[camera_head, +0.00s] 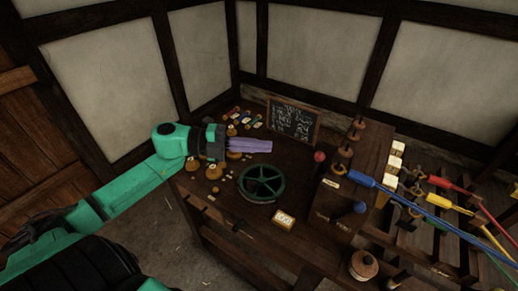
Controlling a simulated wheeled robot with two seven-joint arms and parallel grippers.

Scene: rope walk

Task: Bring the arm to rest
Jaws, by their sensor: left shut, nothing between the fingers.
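My left arm comes in from the left in green. My left gripper (262,146) has purple fingers that are shut with nothing between them. It is held over the back left part of a dark wooden bench (225,205). The fingers point right, toward the space in front of a small chalkboard. Part of the bench under the gripper is hidden. My right gripper is not in view.
A green spoked wheel (262,184) lies on the bench. A small yellow labelled block (284,219) is in front of it. A chalkboard (293,119) leans at the back. A wooden box (345,200) with red and blue knobs stands right. Coloured ropes (447,203) run off at the right.

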